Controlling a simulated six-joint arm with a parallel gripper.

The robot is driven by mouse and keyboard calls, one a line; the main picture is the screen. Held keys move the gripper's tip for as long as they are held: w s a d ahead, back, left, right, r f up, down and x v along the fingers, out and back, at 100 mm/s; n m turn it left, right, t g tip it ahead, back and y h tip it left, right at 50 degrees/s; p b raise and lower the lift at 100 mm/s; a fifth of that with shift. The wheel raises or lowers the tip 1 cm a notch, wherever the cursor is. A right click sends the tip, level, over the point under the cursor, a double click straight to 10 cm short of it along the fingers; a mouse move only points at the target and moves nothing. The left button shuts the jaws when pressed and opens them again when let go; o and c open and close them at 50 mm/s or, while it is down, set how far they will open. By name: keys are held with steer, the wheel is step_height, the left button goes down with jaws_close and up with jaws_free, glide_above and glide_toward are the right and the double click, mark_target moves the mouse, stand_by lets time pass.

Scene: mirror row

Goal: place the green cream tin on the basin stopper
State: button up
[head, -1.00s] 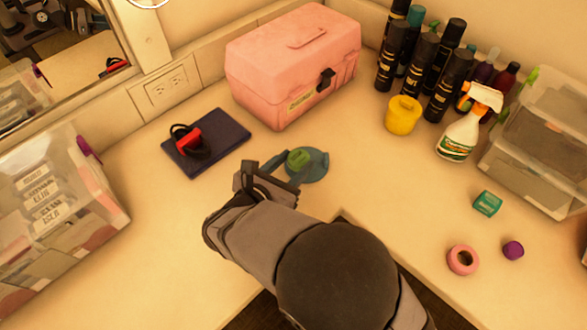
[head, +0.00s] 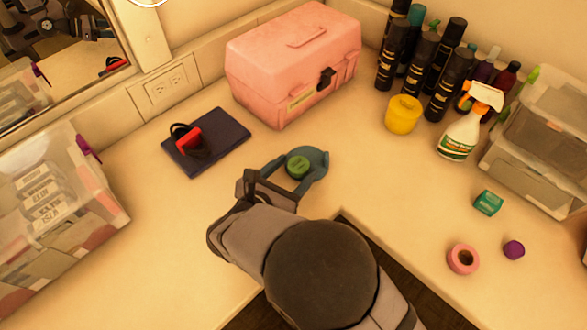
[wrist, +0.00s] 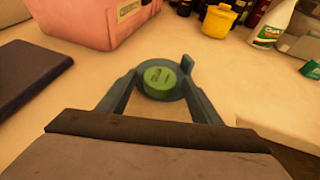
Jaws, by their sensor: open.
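The green cream tin (head: 298,167) is a small round tin with its lid up. It appears to sit flat on the teal basin stopper (head: 318,158), near its middle. In the wrist view the tin (wrist: 160,77) lies inside the stopper's round outline, with the stopper's tab (wrist: 187,63) at the upper right. My gripper (head: 300,171) is open, with one blue-grey finger on each side of the tin. The fingers look apart from the tin's sides. Their tips overlap the stopper in view and partly hide its rim; I cannot tell if they touch it.
A pink case (head: 290,70) stands behind. A dark blue book (head: 225,135) with a red-and-black item lies left. A yellow pot (head: 403,114), a spray bottle (head: 462,135) and several dark bottles stand back right. A teal box (head: 488,202) and pink ring (head: 463,259) lie right.

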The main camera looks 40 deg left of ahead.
steer(key=shift+r, duration=0.1)
steer(key=shift+s+r, duration=0.1)
steer(key=shift+r, duration=0.05)
steer(key=v, duration=0.7)
steer(key=shift+s+d, duration=0.1)
steer(key=shift+s, duration=0.05)
